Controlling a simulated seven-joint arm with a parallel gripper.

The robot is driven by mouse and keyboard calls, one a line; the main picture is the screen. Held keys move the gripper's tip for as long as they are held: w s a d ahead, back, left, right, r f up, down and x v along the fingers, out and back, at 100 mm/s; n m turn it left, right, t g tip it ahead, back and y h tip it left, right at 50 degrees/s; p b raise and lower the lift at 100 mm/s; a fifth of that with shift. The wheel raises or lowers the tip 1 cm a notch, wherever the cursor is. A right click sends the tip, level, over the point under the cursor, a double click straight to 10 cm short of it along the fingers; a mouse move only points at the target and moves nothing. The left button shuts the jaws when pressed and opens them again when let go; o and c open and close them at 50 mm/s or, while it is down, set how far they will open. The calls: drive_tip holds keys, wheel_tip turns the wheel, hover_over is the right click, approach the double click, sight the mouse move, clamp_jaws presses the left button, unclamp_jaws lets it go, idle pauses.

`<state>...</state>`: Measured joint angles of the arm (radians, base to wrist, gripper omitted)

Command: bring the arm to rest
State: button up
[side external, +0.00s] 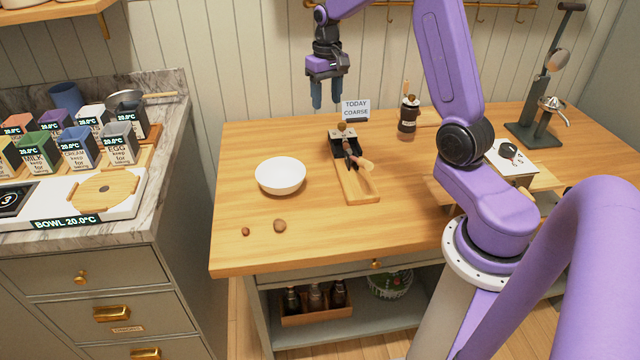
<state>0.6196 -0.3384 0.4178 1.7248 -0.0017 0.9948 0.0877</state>
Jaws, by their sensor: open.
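My gripper (328,103) hangs at the back of the wooden table (240,215), in the upper middle of the side external view. Its two blue fingers point down and are apart, with nothing seen between them. It is above and behind a small dark box-like grater or mill (345,142) on a wooden tray (362,193), and left of a sign (356,109) reading "TODAY COARSE". Whether the fingers touch anything behind is not clear, but they appear in free air.
A white bowl (281,177) stands left of the tray. Two small brown nut-like things (280,226) lie near the front edge. A dark bottle-like mill (408,118) stands at the back right. A metal press stand (540,110) is at far right. The table's left part is mostly clear.

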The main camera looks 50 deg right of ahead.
drive_tip(key=s+a+r+n, duration=0.1)
drive_tip(key=s+a+n, duration=0.4)
drive_tip(key=a, duration=0.5)
drive_tip(key=s+a+r+n, duration=0.2)
drive_tip(key=s+a+n, duration=0.1)
drive_tip(key=s+a, duration=0.55)
drive_tip(key=s+a+n, duration=0.2)
drive_tip(key=s+n, duration=0.2)
drive_tip(key=s, duration=0.5)
drive_tip(key=s+a+f+n, duration=0.1)
drive_tip(key=s+a+n, duration=0.2)
drive_tip(key=s, duration=0.6)
drive_tip(key=shift+f+n, duration=0.15)
drive_tip(key=shift+n, duration=0.75)
